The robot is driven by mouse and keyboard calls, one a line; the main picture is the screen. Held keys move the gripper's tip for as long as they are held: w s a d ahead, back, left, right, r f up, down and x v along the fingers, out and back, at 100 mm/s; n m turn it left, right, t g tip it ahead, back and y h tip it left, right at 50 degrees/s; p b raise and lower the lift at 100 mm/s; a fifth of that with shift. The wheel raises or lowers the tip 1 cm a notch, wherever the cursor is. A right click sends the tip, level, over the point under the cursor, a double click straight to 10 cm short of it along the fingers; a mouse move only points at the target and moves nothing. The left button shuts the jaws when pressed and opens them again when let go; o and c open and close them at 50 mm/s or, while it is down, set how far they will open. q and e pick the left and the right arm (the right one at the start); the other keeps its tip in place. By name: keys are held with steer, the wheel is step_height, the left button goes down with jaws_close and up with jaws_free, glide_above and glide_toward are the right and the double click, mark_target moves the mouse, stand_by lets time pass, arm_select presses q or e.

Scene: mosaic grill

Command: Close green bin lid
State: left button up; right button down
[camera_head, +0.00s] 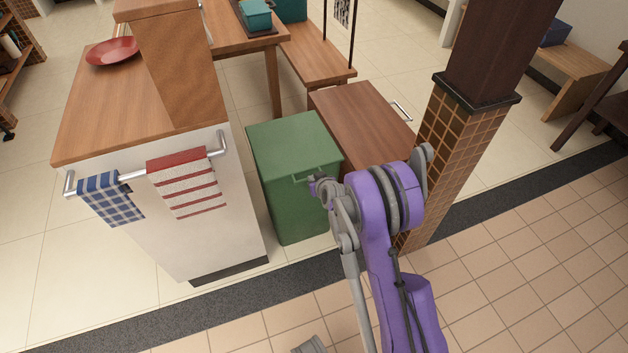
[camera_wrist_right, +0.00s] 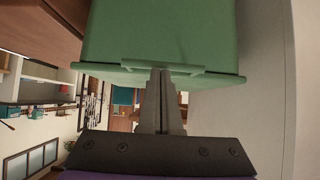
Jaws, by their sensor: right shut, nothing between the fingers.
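The green bin (camera_head: 290,190) stands on the floor between the white counter and the tiled pillar. Its green lid (camera_head: 290,145) lies flat over the top in the head view, with no gap that I can see. A green handle (camera_head: 310,176) sits on the front edge of the lid. My right gripper (camera_head: 318,186) is at the front of the bin, beside this handle. In the right wrist view the green bin (camera_wrist_right: 165,30) appears upside down, and the shut, empty fingers (camera_wrist_right: 162,75) reach the handle (camera_wrist_right: 135,67). Contact is hard to tell. My left gripper is not in view.
The white counter (camera_head: 205,225) with a towel rail (camera_head: 134,174) and two towels stands close to the bin's left. A brown wooden cabinet (camera_head: 355,120) stands behind right, and the tiled pillar (camera_head: 455,135) is right of my arm. The tiled floor in front is clear.

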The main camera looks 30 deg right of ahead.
steer(key=w+r+p+v, duration=0.1)
steer(key=p+v, duration=0.1)
steer(key=v, duration=1.1)
steer(key=s+a+r+n+g+y, duration=0.1)
steer(key=s+a+r, duration=0.35)
steer(key=a, duration=0.25)
steer(key=s+a+r+n+g+y, duration=0.1)
steer(key=s+a+r+g, duration=0.1)
steer(key=s+a+r, duration=0.3)
steer(key=s+a+g, duration=0.1)
steer(key=s+a, duration=0.3)
steer(key=s, duration=0.4)
steer(key=s+a+g, duration=0.2)
steer(key=s+a, duration=0.1)
steer(key=s, duration=0.6)
arm_select(q)
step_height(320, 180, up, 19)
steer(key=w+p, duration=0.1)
steer(key=p, duration=1.3)
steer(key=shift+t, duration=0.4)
arm_select(e)
steer(key=w+r+t, duration=0.1)
steer(key=w+r, duration=0.2)
steer(key=r, duration=1.3)
steer(key=shift+n, duration=0.3)
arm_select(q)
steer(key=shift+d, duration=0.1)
arm_select(e)
steer(key=shift+a, duration=0.1)
